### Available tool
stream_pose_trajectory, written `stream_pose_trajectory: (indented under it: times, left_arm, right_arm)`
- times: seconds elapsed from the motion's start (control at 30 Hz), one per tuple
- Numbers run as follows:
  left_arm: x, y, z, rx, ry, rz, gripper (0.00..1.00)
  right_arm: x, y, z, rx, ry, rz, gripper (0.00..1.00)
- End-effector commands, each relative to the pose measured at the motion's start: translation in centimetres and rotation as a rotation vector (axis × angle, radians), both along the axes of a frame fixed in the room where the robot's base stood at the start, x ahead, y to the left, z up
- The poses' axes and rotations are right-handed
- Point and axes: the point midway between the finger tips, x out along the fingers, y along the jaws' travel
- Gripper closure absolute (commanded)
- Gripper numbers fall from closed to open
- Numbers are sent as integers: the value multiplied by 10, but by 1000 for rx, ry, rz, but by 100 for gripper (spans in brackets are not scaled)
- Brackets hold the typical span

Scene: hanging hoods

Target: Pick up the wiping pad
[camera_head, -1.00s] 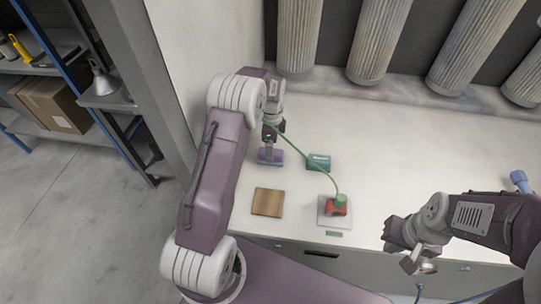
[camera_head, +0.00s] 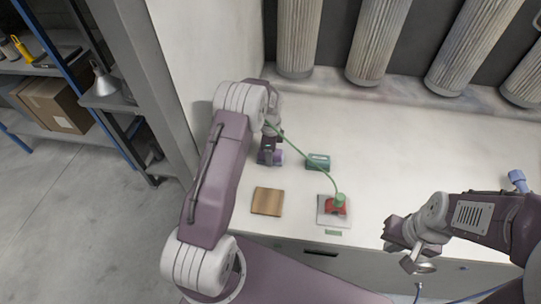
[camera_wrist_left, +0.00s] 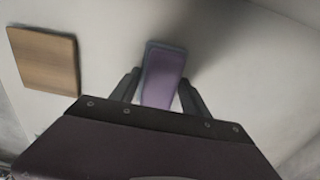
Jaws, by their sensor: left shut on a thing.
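The wiping pad (camera_head: 279,157) is a small purple block on the white worktop, close to the left wall. It also shows in the left wrist view (camera_wrist_left: 163,70) between the two dark fingers. My left gripper (camera_head: 267,154) is down at the pad and shut on it; the arm hides part of the pad in the head view. The left gripper's fingers also show in the left wrist view (camera_wrist_left: 159,88), one on each side of the pad. My right gripper (camera_head: 398,238) is over the worktop's front edge, far from the pad; its finger gap is not clear.
A wooden square (camera_head: 267,201) lies in front of the pad. A teal block (camera_head: 318,162) is to its right. A red object (camera_head: 335,206) with a green hose sits on a pale plate (camera_head: 325,220). The worktop's right middle is clear.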

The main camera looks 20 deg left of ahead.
Motion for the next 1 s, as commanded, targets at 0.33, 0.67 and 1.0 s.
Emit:
stream_pose_trajectory:
  times: [0.33,0.67,1.0]
  left_arm:
    - [2,0,54,1,-7,0,88]
    - [1,0,100,1,-2,0,88]
    - [0,0,100,0,0,0,78]
  right_arm:
    - [0,0,-1,0,0,0,100]
    - [0,0,0,0,0,0,100]
    - [0,0,0,0,0,0,100]
